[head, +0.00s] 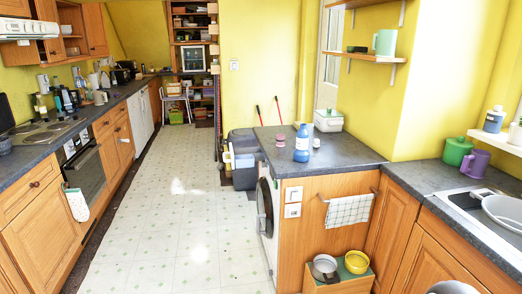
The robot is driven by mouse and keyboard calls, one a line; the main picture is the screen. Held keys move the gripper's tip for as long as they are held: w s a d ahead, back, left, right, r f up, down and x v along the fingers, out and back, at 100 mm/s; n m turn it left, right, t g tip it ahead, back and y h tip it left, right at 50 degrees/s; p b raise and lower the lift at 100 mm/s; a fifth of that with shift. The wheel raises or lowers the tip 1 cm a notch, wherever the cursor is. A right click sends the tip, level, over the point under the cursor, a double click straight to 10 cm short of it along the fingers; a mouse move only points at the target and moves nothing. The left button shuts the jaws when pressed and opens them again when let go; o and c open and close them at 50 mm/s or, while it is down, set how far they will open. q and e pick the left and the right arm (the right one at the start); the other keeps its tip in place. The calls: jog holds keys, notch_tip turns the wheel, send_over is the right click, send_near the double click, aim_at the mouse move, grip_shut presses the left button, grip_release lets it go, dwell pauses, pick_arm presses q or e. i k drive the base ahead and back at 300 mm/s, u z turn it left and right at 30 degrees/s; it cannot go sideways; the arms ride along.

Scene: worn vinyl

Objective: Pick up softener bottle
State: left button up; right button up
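A blue bottle with a pale label (302,143) stands upright on the dark worktop (340,153) above the washing machine; it looks like the softener bottle, though its label is too small to read. A pinkish jar (280,139) stands just left of it. A small white-capped container (316,143) stands close on its right. Neither of my grippers shows in the head view, so nothing is seen touching the bottle.
A white box with a green lid (328,120) stands behind the bottle. The washing machine (266,215) faces left under the worktop. Grey bins (243,160) stand beyond it. The tiled floor (180,220) is clear between the counters. Bowls (356,262) sit low in front.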

aim_at(301, 154)
jog(key=z, duration=0.1)
jog(key=i, duration=0.85)
jog(key=z, duration=0.2)
